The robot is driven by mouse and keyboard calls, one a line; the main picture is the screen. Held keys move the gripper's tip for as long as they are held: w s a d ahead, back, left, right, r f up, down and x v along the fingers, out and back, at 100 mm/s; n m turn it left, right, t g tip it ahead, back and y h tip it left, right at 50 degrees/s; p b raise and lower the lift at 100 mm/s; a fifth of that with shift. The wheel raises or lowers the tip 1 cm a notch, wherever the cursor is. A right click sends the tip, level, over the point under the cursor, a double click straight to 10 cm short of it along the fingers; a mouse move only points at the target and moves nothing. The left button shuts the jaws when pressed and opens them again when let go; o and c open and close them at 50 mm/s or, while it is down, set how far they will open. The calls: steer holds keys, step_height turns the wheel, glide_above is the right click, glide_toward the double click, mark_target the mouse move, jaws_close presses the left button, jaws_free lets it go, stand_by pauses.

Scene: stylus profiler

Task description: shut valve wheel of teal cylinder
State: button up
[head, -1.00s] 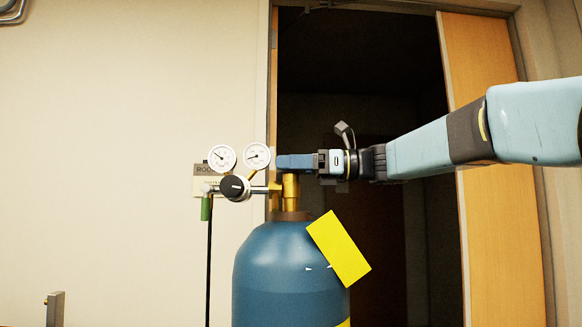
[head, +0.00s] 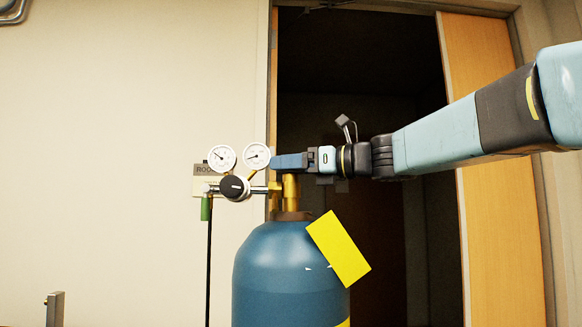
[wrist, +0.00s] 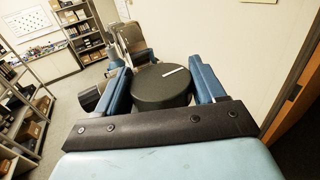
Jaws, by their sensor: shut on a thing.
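The teal cylinder (head: 275,268) stands upright in the head view, with a brass valve (head: 291,190) on its neck. My gripper (head: 290,161) reaches in level from the right at the valve's top. In the wrist view, the dark round valve wheel (wrist: 162,86) sits between the two blue fingers of my gripper (wrist: 164,88), which are shut on its rim. A pale mark (wrist: 175,71) shows on the wheel's face. The fingers hide the wheel in the head view.
Left of the valve is a regulator with two gauges (head: 222,158) and a dark knob (head: 234,188). A yellow tag (head: 338,248) hangs on the cylinder's shoulder. A dark doorway (head: 360,120) lies behind. Shelves (wrist: 25,110) stand at the left in the wrist view.

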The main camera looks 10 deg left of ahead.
steer(key=o, duration=1)
steer(key=shift+c, duration=0.2)
steer(key=shift+d, duration=0.1)
steer(key=v, duration=1.3)
steer(key=shift+d, duration=0.3)
